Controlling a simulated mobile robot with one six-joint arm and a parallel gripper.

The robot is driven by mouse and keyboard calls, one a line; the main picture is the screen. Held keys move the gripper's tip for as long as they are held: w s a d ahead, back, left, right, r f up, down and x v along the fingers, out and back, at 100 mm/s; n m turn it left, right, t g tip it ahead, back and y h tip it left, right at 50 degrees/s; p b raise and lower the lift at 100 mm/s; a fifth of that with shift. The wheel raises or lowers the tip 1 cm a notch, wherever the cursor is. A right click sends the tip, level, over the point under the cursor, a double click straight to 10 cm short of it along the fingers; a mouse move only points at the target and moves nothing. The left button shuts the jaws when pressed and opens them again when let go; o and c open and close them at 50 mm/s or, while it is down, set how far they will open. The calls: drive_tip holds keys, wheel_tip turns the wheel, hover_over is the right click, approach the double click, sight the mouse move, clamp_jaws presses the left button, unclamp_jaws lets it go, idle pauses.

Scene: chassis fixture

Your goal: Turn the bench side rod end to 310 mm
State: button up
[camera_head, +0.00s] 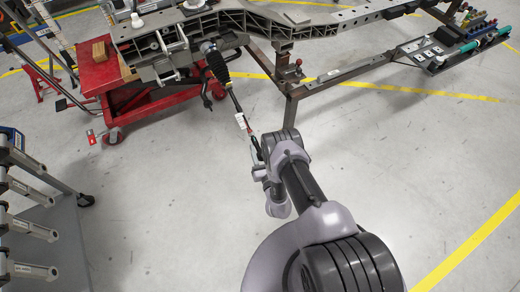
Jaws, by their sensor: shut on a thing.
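The bench side rod (235,102) runs down from a black ribbed boot (217,67) on the chassis fixture toward my arm. A white part, perhaps a label (241,121), sits on its lower stretch. My gripper (256,147) is at the rod's lower end and is shut on the rod end (250,133). The fingertips are small and partly hidden by my wrist, so the exact grip cannot be seen. No length reading can be made out.
The chassis frame (290,24) spans the top on a steel stand (291,105). A red lift cart (98,72) stands at upper left, a grey rack (58,235) at lower left. A tool tray (428,55) is at upper right. Floor around my arm is clear.

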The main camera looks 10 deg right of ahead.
drive_tip(key=shift+d, duration=0.15)
drive_tip(key=shift+w+m+g+y+p, duration=0.1)
drive_tip(key=shift+m+g+y+p, duration=0.3)
drive_tip(key=shift+m+y, duration=0.7)
drive_tip(key=m+y, duration=0.1)
drive_tip(key=y, duration=0.1)
drive_tip(key=m+g+y, duration=0.1)
drive_tip(key=y, duration=0.1)
drive_tip(key=shift+a+f+b, duration=0.2)
drive_tip(key=shift+b, duration=0.2)
drive_tip(key=m+y+b, duration=0.1)
drive_tip(key=m+y, duration=0.1)
drive_tip(key=y, duration=0.1)
drive_tip(key=shift+a+g, duration=0.15)
drive_tip(key=shift+g, duration=0.15)
drive_tip(key=shift+s+a+m+y, duration=0.1)
drive_tip(key=shift+m+y, duration=0.6)
drive_tip(key=shift+y, duration=0.1)
drive_tip(key=shift+s+a+m+y, duration=0.1)
drive_tip(key=shift+m+y, duration=0.6)
drive_tip(key=shift+y, duration=0.1)
drive_tip(key=shift+r, duration=0.1)
drive_tip(key=o, duration=1.3)
